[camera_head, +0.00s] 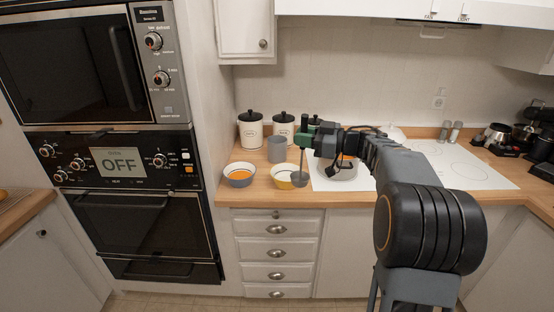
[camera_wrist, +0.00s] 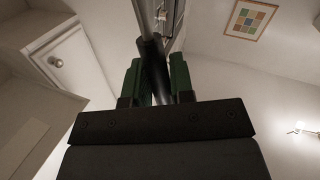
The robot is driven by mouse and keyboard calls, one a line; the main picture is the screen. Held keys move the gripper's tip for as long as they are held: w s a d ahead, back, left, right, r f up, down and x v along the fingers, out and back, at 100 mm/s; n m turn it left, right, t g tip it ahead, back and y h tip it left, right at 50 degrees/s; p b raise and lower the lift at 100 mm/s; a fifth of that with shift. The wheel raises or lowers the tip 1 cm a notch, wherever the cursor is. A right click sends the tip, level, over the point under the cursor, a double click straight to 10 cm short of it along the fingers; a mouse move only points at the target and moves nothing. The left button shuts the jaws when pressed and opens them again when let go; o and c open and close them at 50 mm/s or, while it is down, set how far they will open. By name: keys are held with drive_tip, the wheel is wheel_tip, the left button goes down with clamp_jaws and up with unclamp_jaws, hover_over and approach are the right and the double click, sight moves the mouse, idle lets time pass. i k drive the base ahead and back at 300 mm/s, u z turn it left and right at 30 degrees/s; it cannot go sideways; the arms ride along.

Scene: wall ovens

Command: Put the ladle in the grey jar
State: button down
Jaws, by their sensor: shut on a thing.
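My gripper is shut on the handle, which also shows between the green fingers (camera_wrist: 157,75) in the wrist view. The ladle's bowl overlaps the right side of the yellow bowl in the head view; I cannot tell whether they touch. The grey jar (camera_head: 277,149) stands upright on the counter, left of my gripper and apart from the ladle. Its inside is not visible.
The tall oven unit (camera_head: 120,160) bounds the left.

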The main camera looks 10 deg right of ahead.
sight(277, 160)
drive_tip(key=i, duration=1.4)
